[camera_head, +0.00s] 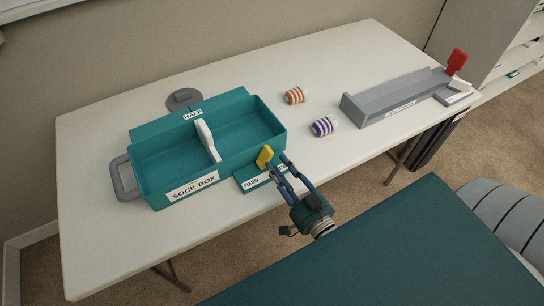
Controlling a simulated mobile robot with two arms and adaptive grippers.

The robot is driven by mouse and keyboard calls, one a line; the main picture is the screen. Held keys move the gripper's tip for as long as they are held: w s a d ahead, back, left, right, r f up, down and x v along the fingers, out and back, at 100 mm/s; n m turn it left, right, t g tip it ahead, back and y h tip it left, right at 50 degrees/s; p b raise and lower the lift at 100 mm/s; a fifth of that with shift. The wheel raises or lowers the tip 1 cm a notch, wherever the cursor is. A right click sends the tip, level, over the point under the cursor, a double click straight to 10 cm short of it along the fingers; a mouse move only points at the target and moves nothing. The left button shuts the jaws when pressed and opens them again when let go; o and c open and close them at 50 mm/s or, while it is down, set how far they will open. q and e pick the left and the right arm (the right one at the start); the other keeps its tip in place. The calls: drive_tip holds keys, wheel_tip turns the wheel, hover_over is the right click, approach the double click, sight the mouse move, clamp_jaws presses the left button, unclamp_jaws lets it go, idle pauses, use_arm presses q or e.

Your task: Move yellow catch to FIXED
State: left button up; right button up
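The yellow catch (264,156) stands tilted on a teal plate (246,186) at the front right side of the teal sock box (158,202). The plate has a white label reading FIXED to the left of my fingers; a second label to the right is mostly hidden by them. My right gripper (278,164) comes in from the front right, its two fingers apart. The nearer fingertip is right beside the catch's lower right side; I cannot tell if they touch. The catch does not appear to be between the fingers. My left gripper is out of view.
The box holds a white divider (207,141) and has a HALF label at the back and a grey handle (121,178). An orange-striped roll (295,96) and a purple-striped one (323,127) lie to the right. A grey tray (395,97) with a red paddle (457,60) stands farther right.

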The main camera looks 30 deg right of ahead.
sight(265, 156)
drive_tip(key=w, duration=0.2)
drive_tip(key=shift+w+a, duration=0.1)
drive_tip(key=shift+w, duration=0.85)
drive_tip(key=c, duration=0.7)
clamp_jaws()
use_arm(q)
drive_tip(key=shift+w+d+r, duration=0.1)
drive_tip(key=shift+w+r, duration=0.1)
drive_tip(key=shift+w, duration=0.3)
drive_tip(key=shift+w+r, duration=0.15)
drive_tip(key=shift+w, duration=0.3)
